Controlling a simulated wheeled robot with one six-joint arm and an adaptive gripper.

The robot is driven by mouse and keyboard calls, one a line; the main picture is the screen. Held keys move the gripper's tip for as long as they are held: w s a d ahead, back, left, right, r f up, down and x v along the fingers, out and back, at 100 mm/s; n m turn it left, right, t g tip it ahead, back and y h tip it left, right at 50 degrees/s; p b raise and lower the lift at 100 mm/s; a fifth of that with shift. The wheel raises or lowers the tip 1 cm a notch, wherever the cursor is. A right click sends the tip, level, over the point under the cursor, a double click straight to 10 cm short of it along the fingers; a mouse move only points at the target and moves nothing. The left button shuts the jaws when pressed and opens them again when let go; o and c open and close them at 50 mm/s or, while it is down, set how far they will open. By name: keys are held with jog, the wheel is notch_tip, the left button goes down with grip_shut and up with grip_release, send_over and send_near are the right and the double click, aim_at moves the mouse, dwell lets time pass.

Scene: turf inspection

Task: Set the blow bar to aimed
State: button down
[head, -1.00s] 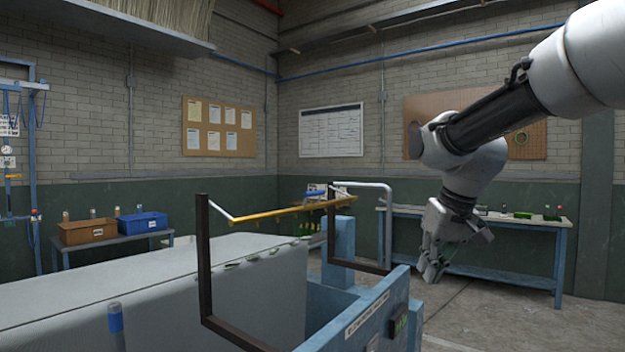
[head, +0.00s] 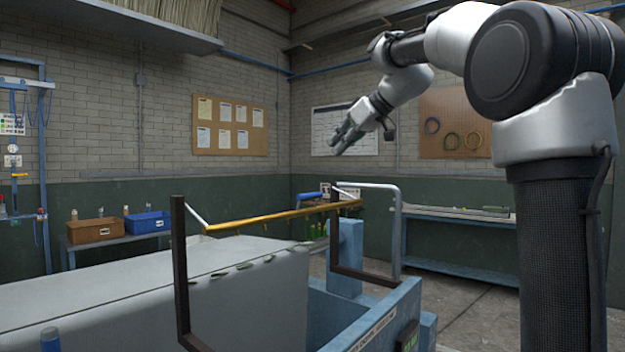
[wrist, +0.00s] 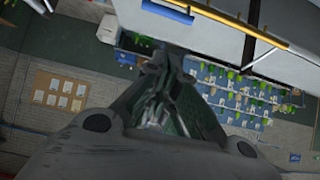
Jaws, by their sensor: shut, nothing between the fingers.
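The blow bar (head: 285,216) is a long yellow bar held between two dark uprights above the blue machine, with a pale bent arm at each end. In the wrist view the yellow bar (wrist: 250,32) crosses the top right. My gripper (head: 342,143) is up in the air above the bar's right end, in front of the whiteboard, pointing down to the left. It is shut and empty, and apart from the bar. In the wrist view my gripper (wrist: 160,70) fills the middle. I cannot tell from these frames how the bar's nozzles are aimed.
A pale bent rail (head: 397,230) rises right of the right upright. A brown bin (head: 97,230) and a blue bin (head: 145,223) stand on a left table. A workbench (head: 460,215) stands behind.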

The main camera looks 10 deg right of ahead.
jog(key=s+d+f+x, duration=0.1)
jog(key=f+x, duration=0.1)
jog(key=x, duration=1)
jog(key=shift+a+f, duration=0.2)
jog(key=shift+f, duration=0.25)
jog(key=shift+f, duration=0.15)
